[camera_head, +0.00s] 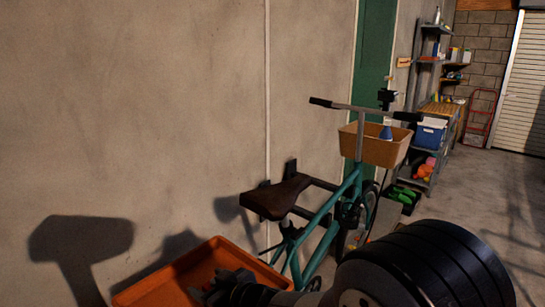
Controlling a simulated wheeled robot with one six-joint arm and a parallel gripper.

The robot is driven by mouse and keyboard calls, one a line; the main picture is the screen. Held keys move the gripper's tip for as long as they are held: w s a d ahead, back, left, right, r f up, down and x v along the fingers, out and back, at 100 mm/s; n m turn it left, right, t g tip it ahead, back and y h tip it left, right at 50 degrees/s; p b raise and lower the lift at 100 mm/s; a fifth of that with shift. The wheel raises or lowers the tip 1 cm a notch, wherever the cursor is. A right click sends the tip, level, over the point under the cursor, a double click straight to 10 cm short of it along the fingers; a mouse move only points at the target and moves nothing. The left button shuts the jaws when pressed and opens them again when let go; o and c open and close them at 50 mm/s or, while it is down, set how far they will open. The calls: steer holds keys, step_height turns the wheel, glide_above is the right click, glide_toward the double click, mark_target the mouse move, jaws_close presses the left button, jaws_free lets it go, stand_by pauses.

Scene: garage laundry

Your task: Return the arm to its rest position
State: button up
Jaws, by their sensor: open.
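My arm (425,270) shows large and dark at the bottom right, reaching left along the lower edge. My gripper (207,288) is at the bottom, left of the middle, in front of the orange tray (190,262). It is open, with nothing seen between its fingers. The lower part of the gripper is cut off by the picture's edge. I cannot tell whether it is over or inside the tray.
A teal bicycle (322,225) with a tan basket (375,146) stands by the wall, close behind my arm. Shelves (427,100), a blue-and-white cooler (430,132) and a red hand truck (481,118) are farther back. The floor (500,195) at right is clear.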

steer(key=shift+w+a+f, duration=0.2)
steer(key=shift+f, duration=0.05)
steer(key=shift+r, duration=0.9)
